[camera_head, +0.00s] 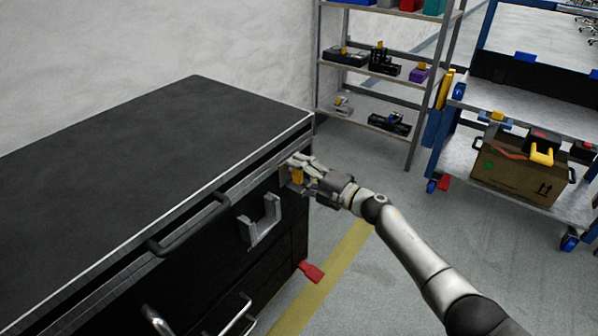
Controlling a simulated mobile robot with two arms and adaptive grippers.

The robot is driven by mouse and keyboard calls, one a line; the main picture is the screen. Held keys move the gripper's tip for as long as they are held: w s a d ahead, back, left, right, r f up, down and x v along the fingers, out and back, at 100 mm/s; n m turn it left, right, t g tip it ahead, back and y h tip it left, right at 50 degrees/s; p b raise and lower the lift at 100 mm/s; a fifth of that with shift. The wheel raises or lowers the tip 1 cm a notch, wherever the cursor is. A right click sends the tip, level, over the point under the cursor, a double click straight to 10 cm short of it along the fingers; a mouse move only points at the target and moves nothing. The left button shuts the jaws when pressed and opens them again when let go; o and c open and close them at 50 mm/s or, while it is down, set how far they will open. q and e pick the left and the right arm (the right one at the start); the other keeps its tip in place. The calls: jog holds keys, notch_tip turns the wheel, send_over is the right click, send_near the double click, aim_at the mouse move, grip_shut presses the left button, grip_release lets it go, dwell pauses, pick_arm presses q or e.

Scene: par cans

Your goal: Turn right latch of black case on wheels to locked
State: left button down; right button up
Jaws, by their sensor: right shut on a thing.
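The black case on wheels (170,160) fills the left side of the view, with a flat dark lid and a light metal edge. My right gripper (293,172) is at the front face near the case's right corner, just below the lid edge. It is shut on the right latch, which shows as a small yellow-orange part (297,176) between and beside the fingers. The fingers hide most of the latch, so its turn angle cannot be told. My left gripper is not in view.
A black bar handle (190,226) and a grey bracket (260,222) stick out of the case front. A red pedal (311,271) is low at its right corner. Shelves (350,68) and a blue cart (525,115) with a cardboard box (515,170) stand behind. Floor between is clear.

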dwell(0.3)
jog(key=o, duration=1)
jog(key=shift+d, duration=0.1)
jog(key=v, duration=1.2)
